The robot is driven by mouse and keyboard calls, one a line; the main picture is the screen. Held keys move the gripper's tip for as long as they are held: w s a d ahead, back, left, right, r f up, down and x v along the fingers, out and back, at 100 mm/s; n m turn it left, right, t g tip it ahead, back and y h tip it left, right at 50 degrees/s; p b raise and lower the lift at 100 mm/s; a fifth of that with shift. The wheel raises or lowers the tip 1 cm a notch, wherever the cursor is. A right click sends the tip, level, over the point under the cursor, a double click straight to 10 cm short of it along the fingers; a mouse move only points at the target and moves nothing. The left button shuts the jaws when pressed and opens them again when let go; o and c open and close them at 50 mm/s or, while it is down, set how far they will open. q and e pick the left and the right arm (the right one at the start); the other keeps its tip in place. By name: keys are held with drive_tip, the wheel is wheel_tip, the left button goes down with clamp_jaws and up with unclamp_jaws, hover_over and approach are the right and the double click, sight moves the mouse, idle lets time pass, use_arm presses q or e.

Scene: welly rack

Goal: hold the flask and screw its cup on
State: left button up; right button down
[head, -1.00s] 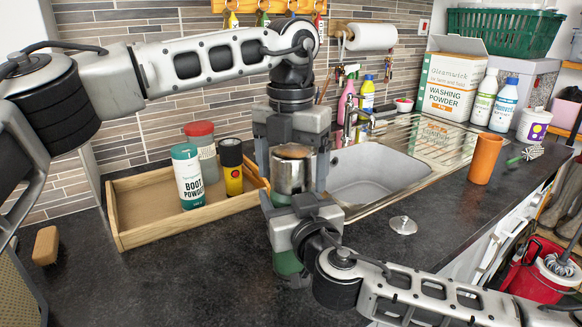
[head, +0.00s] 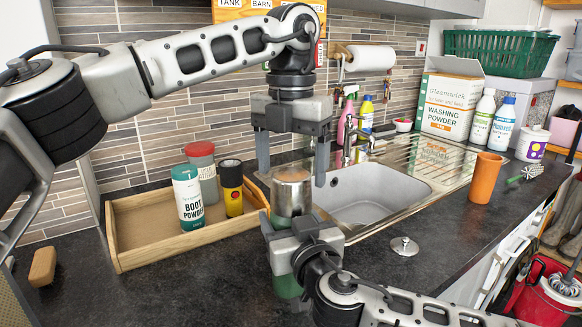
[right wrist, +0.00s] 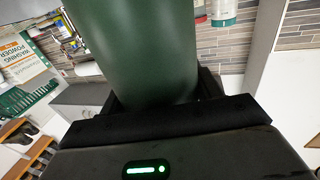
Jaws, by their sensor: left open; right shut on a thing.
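The flask (head: 286,285) is dark green and stands upright on the worktop in front of the sink. In the right wrist view the flask (right wrist: 145,50) fills the upper middle. A steel cup (head: 291,193) sits at the top of the flask; the joint between them is partly hidden by my right gripper. My right gripper (head: 283,222) is shut on the flask from the front. My left gripper (head: 292,172) points down, open and empty, with its fingers apart on either side above the cup.
A wooden tray (head: 118,232) at the left holds the boot powder tub (head: 188,198), a red-lidded jar and a yellow tin. The sink (head: 365,197) lies behind right. A brush (head: 43,266) lies left.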

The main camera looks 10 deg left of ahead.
use_arm(q)
wheel_tip(320, 180, up, 3)
drive_tip(key=shift+r+m, duration=0.1)
drive_tip(key=shift+m, duration=0.4)
drive_tip(key=shift+f, duration=4.1)
drive_tip(key=c, duration=1)
drive_tip(key=o, duration=1.1)
